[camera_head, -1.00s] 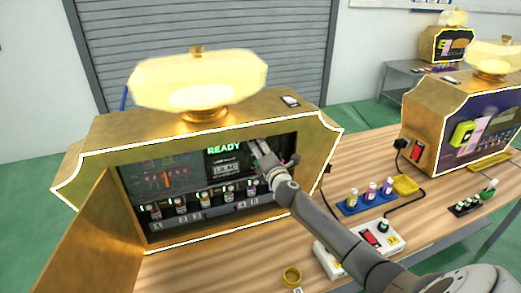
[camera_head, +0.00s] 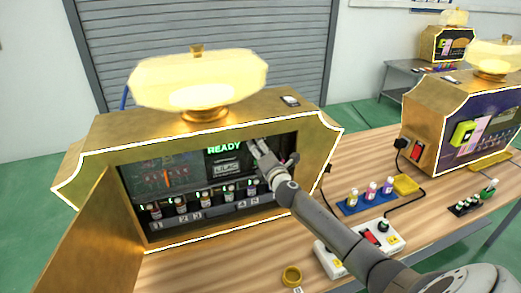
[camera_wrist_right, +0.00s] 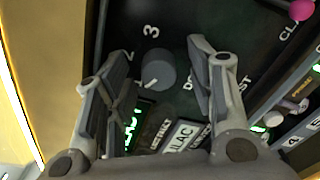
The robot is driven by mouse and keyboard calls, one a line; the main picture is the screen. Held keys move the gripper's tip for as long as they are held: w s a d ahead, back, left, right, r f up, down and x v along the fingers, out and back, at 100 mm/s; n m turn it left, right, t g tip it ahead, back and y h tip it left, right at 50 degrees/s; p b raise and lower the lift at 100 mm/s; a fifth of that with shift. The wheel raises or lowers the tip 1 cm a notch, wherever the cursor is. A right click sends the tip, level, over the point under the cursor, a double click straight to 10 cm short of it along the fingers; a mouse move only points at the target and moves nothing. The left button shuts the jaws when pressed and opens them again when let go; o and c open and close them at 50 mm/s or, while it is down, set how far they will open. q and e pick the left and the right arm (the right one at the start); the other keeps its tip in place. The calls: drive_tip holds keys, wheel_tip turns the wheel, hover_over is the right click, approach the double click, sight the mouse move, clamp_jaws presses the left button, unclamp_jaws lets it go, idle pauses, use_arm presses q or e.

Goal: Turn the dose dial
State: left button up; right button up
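The dose dial (camera_wrist_right: 158,70) is a round grey knob on the dark inner panel of the open machine. Printed marks around it include 2 and 3. In the head view the dial is hidden by my right gripper. My right gripper (camera_head: 262,148) reaches into the machine at the panel's right side. In the right wrist view the right gripper (camera_wrist_right: 158,72) is open, with one finger on each side of the dial and a visible gap on both sides. I cannot tell how far the fingertips are from the panel. My left gripper is not in view.
The gold machine (camera_head: 100,137) has its door (camera_head: 95,235) swung open at left. A lit READY display (camera_head: 224,149) and a row of small bottles (camera_head: 181,202) are inside. A blue tray (camera_head: 350,209) with bottles and a white power strip (camera_head: 330,262) lie to the right.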

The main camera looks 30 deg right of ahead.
drive_tip(key=v, duration=1.2)
drive_tip(key=shift+d, duration=0.1)
idle(0.4)
